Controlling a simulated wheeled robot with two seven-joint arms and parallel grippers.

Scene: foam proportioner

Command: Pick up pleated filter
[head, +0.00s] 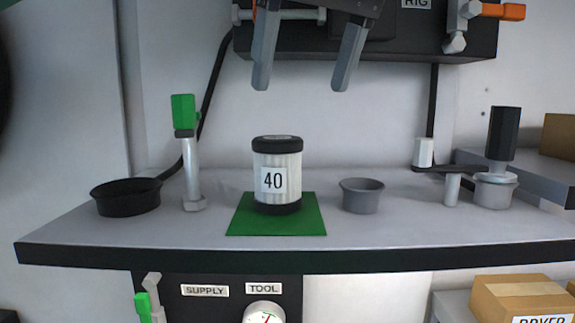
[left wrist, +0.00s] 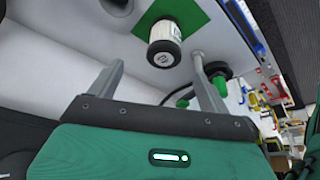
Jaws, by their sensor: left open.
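The pleated filter (head: 277,176) is a white ribbed cylinder with black end caps and a label reading 40. It stands upright on a green mat (head: 310,225) on the grey bench. My left gripper (head: 304,84) is open and empty, with its two fingers pointing down above the filter and apart from it. In the left wrist view, the filter (left wrist: 165,34) and green mat (left wrist: 203,12) show beyond the open fingers of the left gripper (left wrist: 160,82). My right gripper is in neither view.
A black bowl (head: 126,197) and a green-topped valve post (head: 191,160) stand left of the mat. A grey cup (head: 361,196) stands to its right. A lever press with a black handle (head: 502,135) is at the bench's right end. A dark panel (head: 440,38) hangs on the wall above.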

